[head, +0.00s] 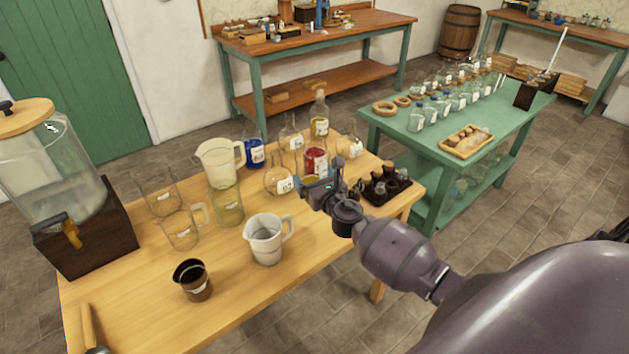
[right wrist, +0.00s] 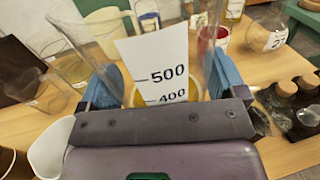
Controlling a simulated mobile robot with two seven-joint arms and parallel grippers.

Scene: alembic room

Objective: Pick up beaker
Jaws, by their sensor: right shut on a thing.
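My right gripper (head: 318,187) is over the far right part of the wooden table. In the right wrist view its blue fingers (right wrist: 163,82) are shut on a clear glass beaker (right wrist: 160,62) with a white label reading 500 and 400. Some yellow shows low in the beaker. In the head view the gripper hides most of the beaker; a bit of yellow (head: 310,179) shows behind it. I cannot tell whether its base touches the table. My left gripper is not in view.
The table (head: 235,300) also holds a white jug (head: 266,240), a dark cup (head: 192,280), a round flask (head: 278,181), a red-filled vessel (head: 315,161) and a dark rack of stoppered bottles (head: 386,186). A glass dispenser (head: 55,170) stands at left.

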